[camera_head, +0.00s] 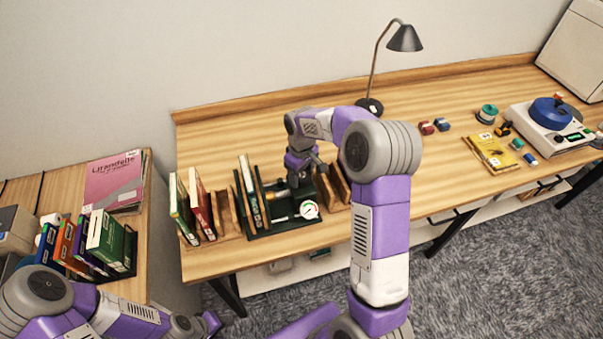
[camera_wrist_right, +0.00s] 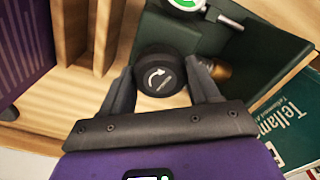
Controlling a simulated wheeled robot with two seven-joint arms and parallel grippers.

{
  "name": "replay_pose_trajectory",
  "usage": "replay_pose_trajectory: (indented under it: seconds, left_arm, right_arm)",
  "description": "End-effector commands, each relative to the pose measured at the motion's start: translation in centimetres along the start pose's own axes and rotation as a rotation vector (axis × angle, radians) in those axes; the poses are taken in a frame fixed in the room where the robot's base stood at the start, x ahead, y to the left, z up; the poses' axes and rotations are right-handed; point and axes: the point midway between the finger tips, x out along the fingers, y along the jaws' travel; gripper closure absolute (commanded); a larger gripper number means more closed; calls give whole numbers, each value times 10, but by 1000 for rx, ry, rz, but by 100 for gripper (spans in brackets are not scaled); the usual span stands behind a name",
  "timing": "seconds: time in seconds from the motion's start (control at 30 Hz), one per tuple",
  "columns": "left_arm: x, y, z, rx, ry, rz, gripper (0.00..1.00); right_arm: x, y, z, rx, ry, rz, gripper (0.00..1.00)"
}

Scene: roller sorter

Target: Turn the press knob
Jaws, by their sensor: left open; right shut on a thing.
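The press knob (camera_wrist_right: 160,76) is black and round with a white curved arrow on its face. In the right wrist view it sits between the two dark fingers of my right gripper (camera_wrist_right: 161,85), which is shut on it. The dark green press (camera_wrist_right: 262,50) stands beside the knob, with a brass part near the right finger. In the head view my right gripper (camera_head: 299,175) is over the press, beside a white round gauge (camera_head: 309,210); the arm hides the knob there. My left gripper (camera_head: 207,324) is at the bottom left, away from the press, open and partly cut off.
Upright books (camera_head: 202,208) and wooden dividers (camera_head: 336,185) flank the press closely. A lamp (camera_head: 405,40) stands behind. Small spools, a yellow booklet (camera_head: 491,153) and a white device with a blue disc (camera_head: 551,112) lie to the right. A side shelf with books is at left.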

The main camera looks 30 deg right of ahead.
Motion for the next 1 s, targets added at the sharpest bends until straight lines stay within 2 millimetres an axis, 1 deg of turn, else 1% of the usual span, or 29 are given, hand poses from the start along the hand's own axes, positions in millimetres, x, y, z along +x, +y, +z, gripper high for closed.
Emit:
replay_pose_trajectory:
  seconds: [0.57,1.0]
  left_arm:
    - [-4,2,0,0,0,0,57]
    - [-12,4,0,0,0,0,57]
  right_arm:
    - [-1,0,-1,546,3,2,70]
    - [-2,0,-1,963,4,1,70]
